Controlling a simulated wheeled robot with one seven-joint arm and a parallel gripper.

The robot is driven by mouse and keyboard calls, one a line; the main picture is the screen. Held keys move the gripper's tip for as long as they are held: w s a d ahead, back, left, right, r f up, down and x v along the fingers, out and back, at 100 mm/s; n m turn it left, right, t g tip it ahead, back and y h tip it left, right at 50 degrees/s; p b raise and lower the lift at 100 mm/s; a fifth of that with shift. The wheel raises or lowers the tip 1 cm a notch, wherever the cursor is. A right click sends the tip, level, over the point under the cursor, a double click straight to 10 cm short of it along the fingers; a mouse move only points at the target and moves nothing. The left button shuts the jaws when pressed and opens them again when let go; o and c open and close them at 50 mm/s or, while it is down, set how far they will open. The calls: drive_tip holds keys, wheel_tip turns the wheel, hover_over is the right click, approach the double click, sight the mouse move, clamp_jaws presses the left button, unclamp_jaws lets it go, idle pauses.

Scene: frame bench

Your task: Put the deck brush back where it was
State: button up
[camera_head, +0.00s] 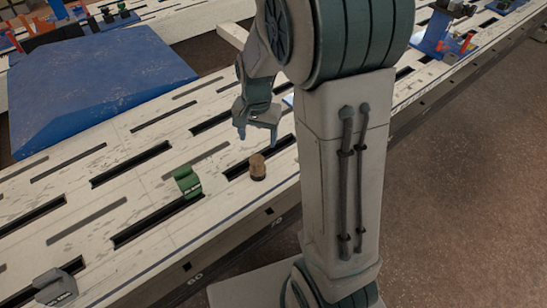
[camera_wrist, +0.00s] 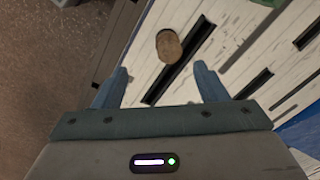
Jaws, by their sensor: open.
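A small upright brown piece with a dark base (camera_head: 257,167) stands on the slotted bench at the end of a dark slot, near the front edge. It looks like the deck brush, but its bristles are too small to make out. In the wrist view its rounded brown top (camera_wrist: 169,46) shows ahead of my fingers, roughly between their lines. My gripper (camera_head: 258,134) hangs above and just behind it, pointing down. In the wrist view my gripper (camera_wrist: 161,80) has its two blue fingers wide apart, with nothing between them.
A green labelled block (camera_head: 187,182) stands left of the brown piece, and a grey one (camera_head: 55,287) stands at the lower left. A big blue wedge-like block (camera_head: 95,85) fills the bench's back left. Bare slotted bench (camera_head: 120,165) lies between.

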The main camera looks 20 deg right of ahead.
drive_tip(key=s+r+n, duration=0.3)
drive_tip(key=s, duration=0.5)
drive_tip(key=s+r+n, duration=0.4)
drive_tip(key=s, duration=0.4)
drive_tip(key=shift+s+t, duration=0.4)
